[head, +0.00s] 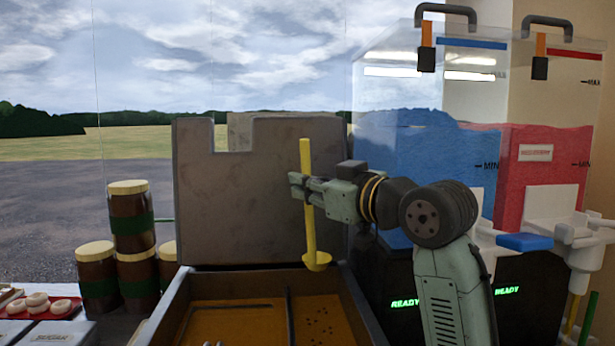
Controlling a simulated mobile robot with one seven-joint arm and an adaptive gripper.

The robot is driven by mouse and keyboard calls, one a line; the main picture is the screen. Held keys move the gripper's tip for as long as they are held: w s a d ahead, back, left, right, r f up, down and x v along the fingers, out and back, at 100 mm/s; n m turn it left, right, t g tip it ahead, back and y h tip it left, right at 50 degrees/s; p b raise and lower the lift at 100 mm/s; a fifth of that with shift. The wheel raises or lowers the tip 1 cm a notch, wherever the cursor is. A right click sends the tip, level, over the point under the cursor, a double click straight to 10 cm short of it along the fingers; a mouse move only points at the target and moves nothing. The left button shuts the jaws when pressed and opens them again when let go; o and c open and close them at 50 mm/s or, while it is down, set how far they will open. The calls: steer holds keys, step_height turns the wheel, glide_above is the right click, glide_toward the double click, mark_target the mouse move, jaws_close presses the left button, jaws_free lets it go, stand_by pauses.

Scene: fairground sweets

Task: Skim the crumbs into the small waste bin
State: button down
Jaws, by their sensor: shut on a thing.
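My gripper (306,187) is shut on a yellow skimmer (305,158). The skimmer hangs upright, its round head (316,262) at the bottom. The head is above the back part of an open metal fryer (362,303) and looks clear of the oil. The fryer holds orange-brown oil in two parts split by a dark divider (290,312). Dark crumbs (322,318) float in the right part. A small waste bin cannot be made out in this view.
The fryer's raised grey lid (221,200) stands behind the skimmer. Stacked brown jars (131,234) and a red tray (57,313) of pale rings are at the left. Blue (400,170) and red (545,180) slush tanks stand at the right, close to my arm.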

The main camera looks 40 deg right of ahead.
steer(key=shift+f, duration=5.8)
steer(key=shift+s+a+b, duration=1.45)
steer(key=shift+s+a, duration=2.6)
steer(key=shift+s, duration=2.55)
step_height(320, 180, up, 13)
steer(key=p, duration=0.3)
steer(key=shift+s, duration=0.2)
steer(key=shift+a+r, duration=0.1)
